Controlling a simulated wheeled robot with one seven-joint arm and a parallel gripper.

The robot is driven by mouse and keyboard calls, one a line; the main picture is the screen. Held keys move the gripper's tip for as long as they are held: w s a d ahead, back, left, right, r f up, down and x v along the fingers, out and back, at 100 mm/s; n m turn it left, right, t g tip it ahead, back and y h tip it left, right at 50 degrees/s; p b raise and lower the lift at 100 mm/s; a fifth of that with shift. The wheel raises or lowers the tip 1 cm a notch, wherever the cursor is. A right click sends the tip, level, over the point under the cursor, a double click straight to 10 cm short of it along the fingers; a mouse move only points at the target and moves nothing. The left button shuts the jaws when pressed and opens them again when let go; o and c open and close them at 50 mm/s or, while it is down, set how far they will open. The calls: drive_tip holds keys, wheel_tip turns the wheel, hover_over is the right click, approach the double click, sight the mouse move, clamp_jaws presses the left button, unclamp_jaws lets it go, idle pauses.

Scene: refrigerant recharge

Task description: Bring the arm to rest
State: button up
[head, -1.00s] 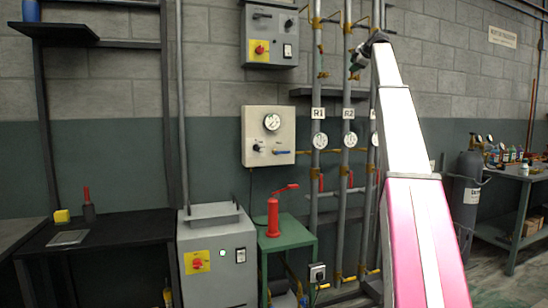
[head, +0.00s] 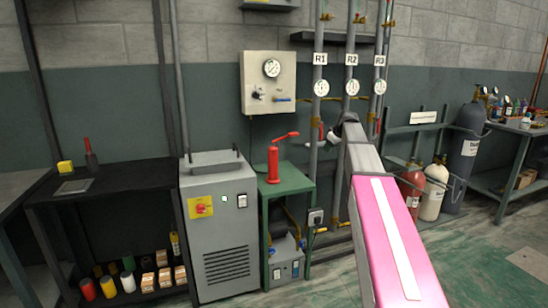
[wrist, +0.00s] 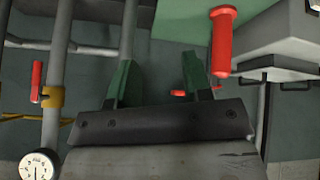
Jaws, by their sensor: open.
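My gripper (wrist: 158,78) shows in the wrist view with its two green fingers spread apart and nothing between them. Beyond the fingers are the green wall and grey pipes. In the head view my pink and white arm reaches up from the lower right. Its far end lies in front of the pipes, below the gauges marked R1 and R2.
A red hand pump (head: 273,162) stands on a green table (head: 290,182), left of my arm. A grey cabinet (head: 220,235) stands further left. Vertical pipes (head: 314,115) rise behind my arm. Gas cylinders (head: 436,188) stand at right. Floor (head: 470,265) is clear at the lower right.

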drive_tip(key=s+a+f+m+g+h, duration=0.1)
drive_tip(key=s+a+f+m+g, duration=0.15)
drive_tip(key=s+f, duration=0.8)
drive_tip(key=s+a+f+m+g, duration=0.1)
drive_tip(key=s+a+f+m, duration=0.15)
drive_tip(key=s+f, duration=0.8)
drive_tip(key=s+a+f+m+g+h, duration=0.1)
drive_tip(key=s+a+f+m+g, duration=0.1)
drive_tip(key=s+f, duration=1.3)
drive_tip(key=s+m+g, duration=0.1)
drive_tip(key=s, duration=0.2)
drive_tip(key=shift+a+h, duration=0.3)
drive_tip(key=shift+a, duration=0.1)
drive_tip(key=shift+s, duration=0.1)
